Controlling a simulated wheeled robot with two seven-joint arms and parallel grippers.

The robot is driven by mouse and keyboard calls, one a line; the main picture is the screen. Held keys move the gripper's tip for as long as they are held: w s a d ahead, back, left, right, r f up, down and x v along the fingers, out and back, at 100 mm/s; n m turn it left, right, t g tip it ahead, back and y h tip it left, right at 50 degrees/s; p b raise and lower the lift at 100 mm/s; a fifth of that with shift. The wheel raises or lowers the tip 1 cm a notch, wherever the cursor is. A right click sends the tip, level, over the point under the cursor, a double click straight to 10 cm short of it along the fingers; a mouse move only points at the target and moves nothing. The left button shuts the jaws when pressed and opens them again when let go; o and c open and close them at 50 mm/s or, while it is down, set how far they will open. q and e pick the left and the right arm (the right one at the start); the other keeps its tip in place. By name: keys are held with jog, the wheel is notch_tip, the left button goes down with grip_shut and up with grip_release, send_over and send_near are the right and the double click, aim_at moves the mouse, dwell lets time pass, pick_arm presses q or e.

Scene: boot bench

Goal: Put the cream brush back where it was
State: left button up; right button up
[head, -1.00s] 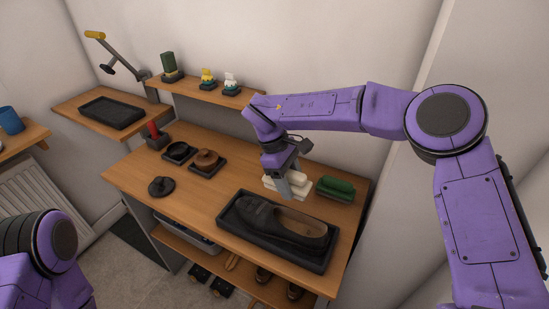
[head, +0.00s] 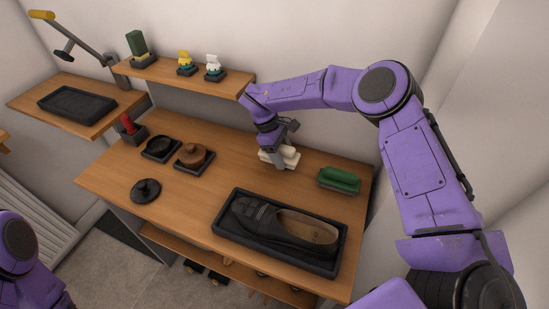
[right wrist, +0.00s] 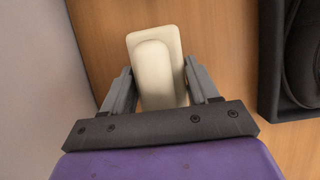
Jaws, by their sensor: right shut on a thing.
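The cream brush (head: 288,156) is at the back of the bench, left of the green brush (head: 338,179). My right gripper (head: 279,164) is shut on it from above. In the right wrist view the cream brush (right wrist: 152,58) lies between the two fingers (right wrist: 160,92), a raised rounded part on a wider flat part. Part of it is hidden behind the gripper in the head view. I cannot tell whether it touches the bench top. My left gripper is out of view; only part of the left arm shows at the lower left.
A black tray (head: 222,226) with a dark shoe (head: 285,224) fills the bench front. A brown round item (head: 194,154), black tins (head: 160,147), a black lid (head: 146,190) and a red item (head: 128,124) stand left. A shelf (head: 160,75) runs behind. Bare wood lies mid-bench.

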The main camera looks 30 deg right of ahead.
jog(key=f+b, duration=0.1)
jog(key=f, duration=0.2)
jog(key=shift+s+f, duration=0.1)
jog(key=shift+s, duration=0.1)
jog(key=shift+w, duration=0.25)
jog(key=shift+f+b, duration=0.2)
jog(key=shift+b, duration=0.1)
jog(key=o, duration=0.9)
jog(key=shift+s+r, duration=0.1)
jog(key=shift+s, duration=0.05)
jog(key=shift+o, duration=0.2)
jog(key=shift+r+p, duration=0.15)
jog(key=shift+p, duration=0.15)
jog(key=shift+w+a+r+b, duration=0.15)
jog(key=shift+w+r+b, duration=0.1)
jog(key=shift+r+b, duration=0.05)
jog(key=b+v, duration=0.2)
jog(key=v, duration=0.8)
jog(key=shift+a+r+b, duration=0.15)
jog(key=shift+r+b, duration=0.15)
jog(key=shift+r, duration=0.35)
